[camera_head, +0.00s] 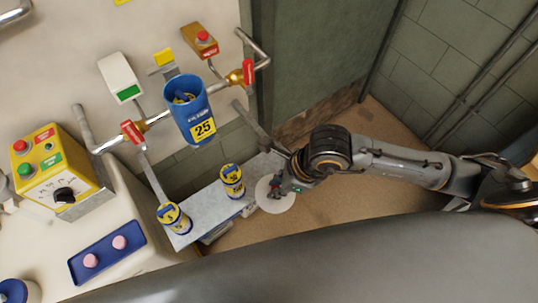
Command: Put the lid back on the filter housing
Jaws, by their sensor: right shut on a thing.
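The blue filter housing (188,112) with a yellow "25" label hangs upright on the pipe at the wall. Its top is open, and a yellow and dark item shows inside. My right gripper (276,187) is to the right of and below the housing in the picture, beside the shelf's right end. It is shut on a pale round disc (283,206), which looks like the lid. The disc is apart from the housing. The fingers cover part of it, so the exact grip is hard to see. My left gripper is not in view.
A grey shelf (203,208) carries two yellow-and-blue cans, one (232,182) near its middle and one (174,218) at its left end. Red-handled valves (132,131) and (248,72) flank the housing. A yellow control box (58,170) and blue tray (107,252) are at left.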

